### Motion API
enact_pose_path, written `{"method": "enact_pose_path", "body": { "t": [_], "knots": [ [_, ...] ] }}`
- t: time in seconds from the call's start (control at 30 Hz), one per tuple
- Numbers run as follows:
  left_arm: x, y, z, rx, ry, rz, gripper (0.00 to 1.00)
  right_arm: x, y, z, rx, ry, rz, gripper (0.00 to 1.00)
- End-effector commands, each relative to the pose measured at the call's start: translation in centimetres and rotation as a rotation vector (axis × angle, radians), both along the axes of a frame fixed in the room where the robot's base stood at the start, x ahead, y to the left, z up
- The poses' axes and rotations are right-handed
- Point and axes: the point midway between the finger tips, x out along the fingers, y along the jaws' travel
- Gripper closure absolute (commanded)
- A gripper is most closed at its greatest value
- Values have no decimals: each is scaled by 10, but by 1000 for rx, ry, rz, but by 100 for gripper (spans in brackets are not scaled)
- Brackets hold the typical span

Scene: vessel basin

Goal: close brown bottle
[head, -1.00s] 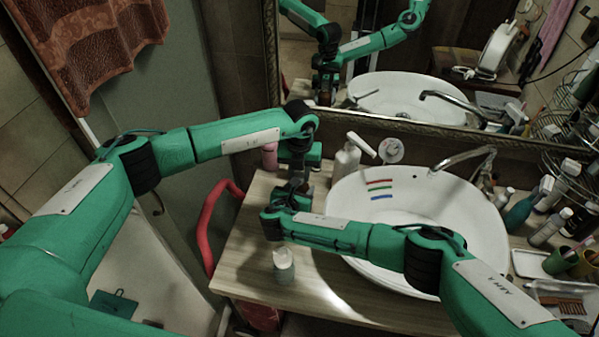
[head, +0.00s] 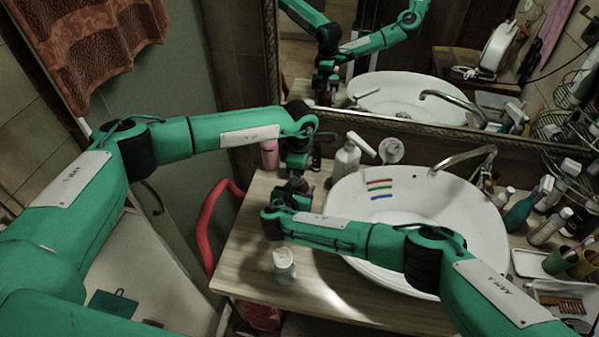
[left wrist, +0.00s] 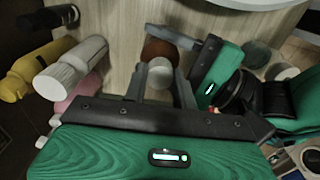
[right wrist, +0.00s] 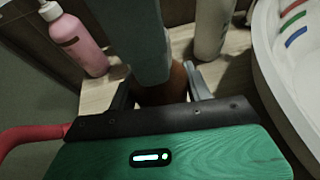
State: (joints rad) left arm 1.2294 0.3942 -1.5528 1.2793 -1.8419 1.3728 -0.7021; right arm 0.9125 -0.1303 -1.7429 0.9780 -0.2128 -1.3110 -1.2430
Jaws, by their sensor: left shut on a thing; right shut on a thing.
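The brown bottle (right wrist: 168,88) stands upright between the fingers of my right gripper (right wrist: 160,90), which is shut on it. In the left wrist view the brown bottle (left wrist: 158,48) shows beyond a white cap (left wrist: 160,73). My left gripper (left wrist: 160,92) is shut on the white cap from above. The cap lines up with the bottle top; I cannot tell whether it is fully seated. In the head view my left gripper (head: 296,176) is directly above my right gripper (head: 288,196), and the arms mostly hide the bottle.
A white basin (head: 430,215) is right of the grippers. A soap dispenser (head: 346,160) and pink bottle (head: 270,153) stand behind. A pale jar (head: 284,264) stands at the front of the wooden counter (head: 245,270). A red rail (head: 208,220) is at left.

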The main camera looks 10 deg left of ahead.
Motion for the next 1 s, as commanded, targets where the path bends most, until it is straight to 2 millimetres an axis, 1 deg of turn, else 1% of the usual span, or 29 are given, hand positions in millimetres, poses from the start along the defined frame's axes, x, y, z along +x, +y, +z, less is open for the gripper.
{"method": "enact_pose_path", "body": {
  "t": [0.1, 0.3, 0.33, 0.47, 0.5, 0.57, 0.6, 0.63, 0.87, 1.0],
  "knots": [
    [1, 1, 1, 2, -2, -188, 100, 0, 0, 0, 0, 0, 0, 100],
    [1, 1, 0, 2, -3, -489, 100, 0, 0, 0, 0, 0, 0, 100],
    [1, 1, 0, 1, -3, -523, 100, 0, 0, 0, 0, 0, 0, 100],
    [1, 1, 0, 1, -3, -509, 100, 0, 0, 0, 0, 0, 0, 100],
    [1, 1, 0, 1, -3, -509, 69, 0, 0, 0, 0, 0, 0, 100],
    [1, 1, 0, 0, -3, -508, 57, 0, 0, 0, 0, 0, 0, 100],
    [1, 1, 0, 1, -2, -508, 49, 0, 0, 0, 0, 1, 0, 100],
    [1, 1, 0, 1, -2, -508, 47, 0, 0, 0, 0, 1, 0, 100],
    [0, 0, 0, 1, -1, -508, 47, 0, 0, 0, 0, 1, 0, 100],
    [1, 0, 7, 0, -2, -508, 47, 0, 0, 0, 0, 1, 0, 100]
  ]
}}
